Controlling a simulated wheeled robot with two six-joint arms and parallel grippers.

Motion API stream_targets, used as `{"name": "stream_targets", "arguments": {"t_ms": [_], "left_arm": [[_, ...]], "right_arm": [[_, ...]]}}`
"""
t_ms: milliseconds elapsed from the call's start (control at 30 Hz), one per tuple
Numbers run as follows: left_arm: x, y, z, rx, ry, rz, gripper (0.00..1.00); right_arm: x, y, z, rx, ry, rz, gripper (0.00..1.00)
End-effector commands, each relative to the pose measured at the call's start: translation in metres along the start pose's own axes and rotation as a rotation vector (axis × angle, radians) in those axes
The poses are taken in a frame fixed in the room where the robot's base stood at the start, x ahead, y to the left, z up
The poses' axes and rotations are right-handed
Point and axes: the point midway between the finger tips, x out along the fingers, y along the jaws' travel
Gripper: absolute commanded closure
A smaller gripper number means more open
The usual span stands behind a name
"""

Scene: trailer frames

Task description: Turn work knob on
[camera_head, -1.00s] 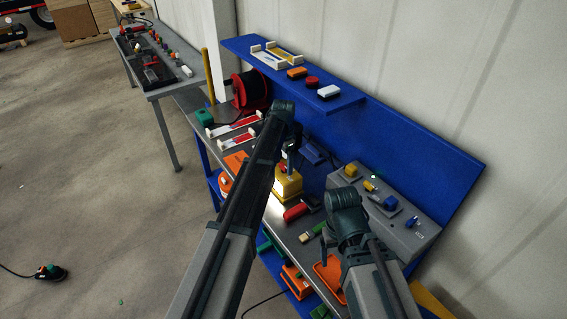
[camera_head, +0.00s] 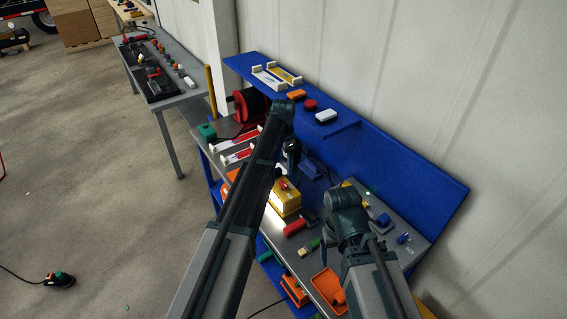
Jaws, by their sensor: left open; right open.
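A grey control box (camera_head: 408,256) stands on the right part of the blue-backed workbench. It carries blue knobs, one (camera_head: 383,219) nearer the middle and one (camera_head: 403,238) closer to the right end. A small green light (camera_head: 368,193) shows near its back edge, and a bit of yellow shows at its left end. I cannot read its labels or tell which is the work knob. My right arm covers part of the box. My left arm crosses the bench middle.
A yellow box (camera_head: 285,197), a red-handled tool (camera_head: 299,226) and an orange tray (camera_head: 326,287) sit on the bench. The raised blue shelf (camera_head: 350,132) holds small items. A grey table (camera_head: 172,98) stands back left. The floor at left is mostly open.

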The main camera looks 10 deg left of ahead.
Motion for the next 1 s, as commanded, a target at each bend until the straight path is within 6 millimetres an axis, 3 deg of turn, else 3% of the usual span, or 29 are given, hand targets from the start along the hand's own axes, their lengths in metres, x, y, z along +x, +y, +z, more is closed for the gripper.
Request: {"name": "stream_targets", "arguments": {"t_ms": [33,100,300,767,1000], "left_arm": [[-0.017,0.000,0.000,0.000,0.000,0.000,0.15],[-0.026,0.000,0.000,0.000,0.000,0.000,0.15],[-0.041,0.000,0.000,0.000,0.000,0.000,0.15],[-0.040,0.000,0.000,0.000,0.000,0.000,0.15],[-0.028,0.000,0.000,0.000,0.000,0.000,0.15]], "right_arm": [[-0.016,0.002,0.001,0.002,0.000,-0.001,0.16],[-0.026,0.002,0.002,0.004,0.000,-0.001,0.16],[-0.041,0.004,0.003,0.003,-0.001,-0.001,0.16],[-0.040,0.004,0.003,0.002,-0.001,-0.001,0.16],[-0.028,0.003,0.002,0.003,-0.001,-0.001,0.16]]}}
